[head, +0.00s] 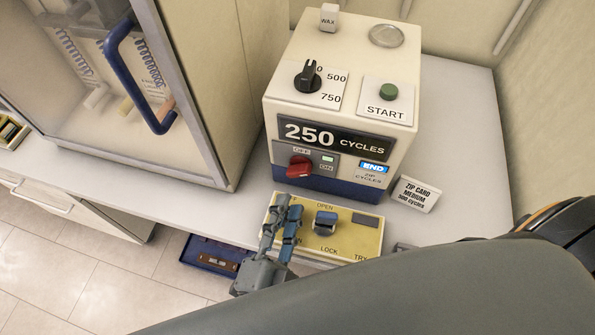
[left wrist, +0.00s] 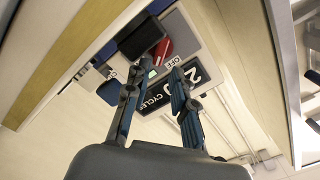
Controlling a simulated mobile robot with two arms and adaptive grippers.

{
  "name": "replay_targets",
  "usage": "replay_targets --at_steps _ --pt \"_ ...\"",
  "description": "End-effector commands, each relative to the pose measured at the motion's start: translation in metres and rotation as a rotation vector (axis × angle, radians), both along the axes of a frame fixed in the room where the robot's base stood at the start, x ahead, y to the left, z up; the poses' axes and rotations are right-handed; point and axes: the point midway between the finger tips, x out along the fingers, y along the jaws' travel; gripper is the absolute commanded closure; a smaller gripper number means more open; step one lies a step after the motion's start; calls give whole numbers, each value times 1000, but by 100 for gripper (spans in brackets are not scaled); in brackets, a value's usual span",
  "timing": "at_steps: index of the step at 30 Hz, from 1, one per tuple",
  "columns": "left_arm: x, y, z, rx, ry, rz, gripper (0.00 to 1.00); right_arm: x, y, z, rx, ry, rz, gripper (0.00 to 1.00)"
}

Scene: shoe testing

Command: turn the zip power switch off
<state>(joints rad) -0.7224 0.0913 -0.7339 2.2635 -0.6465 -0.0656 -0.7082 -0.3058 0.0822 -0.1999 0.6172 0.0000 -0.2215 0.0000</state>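The zip tester (head: 340,90) stands on the counter, its display reading 250 CYCLES. Its red power switch (head: 299,166) sits low on the front, with OFF printed above and ON to the right by a small pale-green light. I cannot tell which way the switch is set. My left gripper (head: 287,208) is below and in front of it, over the yellow panel, apart from the switch and empty. In the left wrist view my gripper (left wrist: 155,88) has its fingers spread. The red switch (left wrist: 163,49) shows beyond them, partly hidden by a dark block (left wrist: 141,38). My right gripper is not seen.
The yellow panel (head: 368,236) with a blue knob (head: 325,222) lies in front of the tester. A zip card (head: 414,194) stands to the right. A glass-fronted cabinet with a blue handle (head: 118,45) is at left.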

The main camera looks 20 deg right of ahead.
Motion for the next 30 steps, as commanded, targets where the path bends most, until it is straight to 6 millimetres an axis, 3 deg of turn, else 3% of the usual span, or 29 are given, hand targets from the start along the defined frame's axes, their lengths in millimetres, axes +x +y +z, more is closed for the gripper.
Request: replay_targets --at_steps 9,23,27,30 --pt "46 -32 2 0 0 -1 75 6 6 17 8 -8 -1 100" --pt "57 -39 0 0 1 -1 75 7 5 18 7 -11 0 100" --pt "57 -39 0 0 0 -1 100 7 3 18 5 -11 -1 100" --pt "57 -39 0 1 1 -1 100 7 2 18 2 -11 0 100"
